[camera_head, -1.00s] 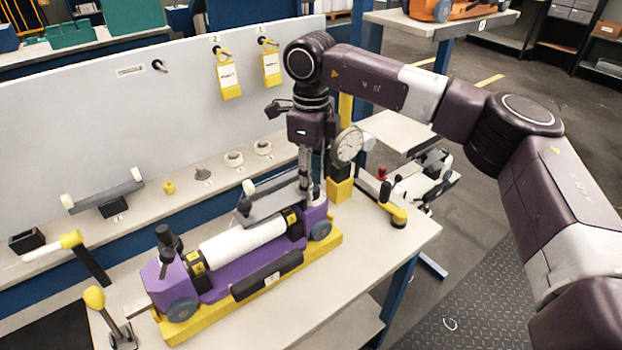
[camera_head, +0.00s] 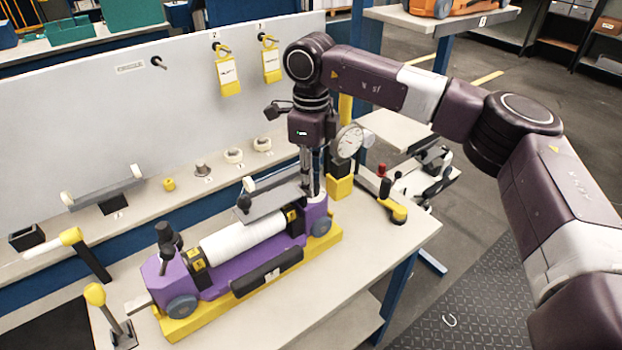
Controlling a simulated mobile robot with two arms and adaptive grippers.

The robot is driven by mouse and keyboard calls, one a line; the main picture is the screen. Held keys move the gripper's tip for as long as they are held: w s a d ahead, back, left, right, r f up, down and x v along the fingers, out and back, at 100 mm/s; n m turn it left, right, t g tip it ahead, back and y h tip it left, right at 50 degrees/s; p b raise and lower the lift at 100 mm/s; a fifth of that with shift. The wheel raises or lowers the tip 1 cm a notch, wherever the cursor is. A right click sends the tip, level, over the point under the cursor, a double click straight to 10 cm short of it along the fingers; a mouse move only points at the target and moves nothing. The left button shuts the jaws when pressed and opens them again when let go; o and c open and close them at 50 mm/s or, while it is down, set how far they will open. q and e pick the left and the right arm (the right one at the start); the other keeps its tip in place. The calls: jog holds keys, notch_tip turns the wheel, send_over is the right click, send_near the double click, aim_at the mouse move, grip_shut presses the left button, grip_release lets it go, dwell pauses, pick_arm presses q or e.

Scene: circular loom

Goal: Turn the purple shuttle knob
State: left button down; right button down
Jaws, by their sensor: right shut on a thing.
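The purple shuttle (camera_head: 245,272) lies on a yellow base on the table, with a white roll (camera_head: 243,240) along its top. A black knob (camera_head: 168,238) stands upright on its left end. My right gripper (camera_head: 313,193) points straight down at the shuttle's right end. Its fingers are shut on the knob there, which is mostly hidden by the fingers. My left gripper is not in view.
A dial gauge (camera_head: 348,143) on a yellow block stands close behind my right gripper. A yellow-handled lever (camera_head: 397,212) lies to the right. A yellow-knobbed lever (camera_head: 95,295) stands at the front left. The table's right front is clear.

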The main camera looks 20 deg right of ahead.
jog(key=n+b, duration=0.1)
jog(key=n, duration=1.1)
jog(key=shift+s+n, duration=0.1)
jog(key=shift+n, duration=0.3)
jog(key=n, duration=1)
jog(key=shift+d, duration=0.1)
jog(key=shift+n, duration=0.3)
jog(key=c, duration=1.9)
grip_release()
jog(key=shift+r, duration=0.15)
